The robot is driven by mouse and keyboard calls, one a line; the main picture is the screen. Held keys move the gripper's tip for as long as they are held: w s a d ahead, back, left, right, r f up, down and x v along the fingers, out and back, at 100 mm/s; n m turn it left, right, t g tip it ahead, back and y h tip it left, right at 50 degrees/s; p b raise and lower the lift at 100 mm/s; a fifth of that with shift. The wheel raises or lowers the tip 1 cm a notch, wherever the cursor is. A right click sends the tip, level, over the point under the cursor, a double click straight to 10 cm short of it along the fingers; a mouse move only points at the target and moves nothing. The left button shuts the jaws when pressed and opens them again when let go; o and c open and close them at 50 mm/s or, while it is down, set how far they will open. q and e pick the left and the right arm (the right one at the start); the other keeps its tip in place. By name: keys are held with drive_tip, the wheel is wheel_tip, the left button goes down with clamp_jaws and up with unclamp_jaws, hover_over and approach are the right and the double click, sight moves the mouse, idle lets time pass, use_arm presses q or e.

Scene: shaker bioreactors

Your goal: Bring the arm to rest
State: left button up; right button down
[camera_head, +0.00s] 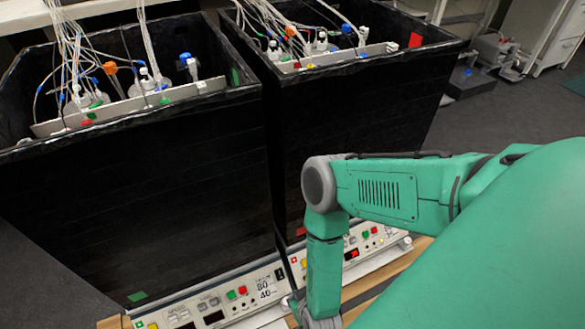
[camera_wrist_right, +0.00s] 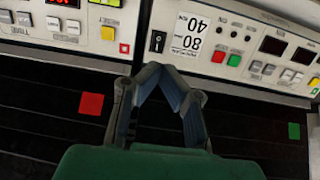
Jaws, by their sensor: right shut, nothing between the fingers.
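My right arm (camera_head: 385,190) is green with grey joints. It comes in from the right in the head view and bends down in front of two black bioreactor boxes. Its gripper shows in the wrist view (camera_wrist_right: 155,70), with the fingertips together and nothing between them. The fingertips are in front of the control panels, near the seam between the two and close to a black rocker switch (camera_wrist_right: 157,42). I cannot tell whether they touch the panel. In the head view the gripper is mostly cut off at the bottom edge. My left gripper is not in view.
The left black box (camera_head: 140,190) and right black box (camera_head: 350,110) hold bottles and tubing. Below them are the left control panel (camera_head: 212,308) and right control panel (camera_head: 385,242), with coloured buttons. A wooden surface (camera_head: 395,268) shows under the panels. Grey floor (camera_head: 510,115) is open at right.

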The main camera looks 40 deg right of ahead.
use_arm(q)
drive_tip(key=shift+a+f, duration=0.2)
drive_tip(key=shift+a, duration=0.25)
use_arm(e)
drive_tip(key=shift+s+a+r, duration=0.1)
drive_tip(key=shift+a+r, duration=0.05)
drive_tip(key=shift+a, duration=0.15)
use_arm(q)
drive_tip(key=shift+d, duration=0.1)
use_arm(e)
drive_tip(key=shift+d, duration=0.1)
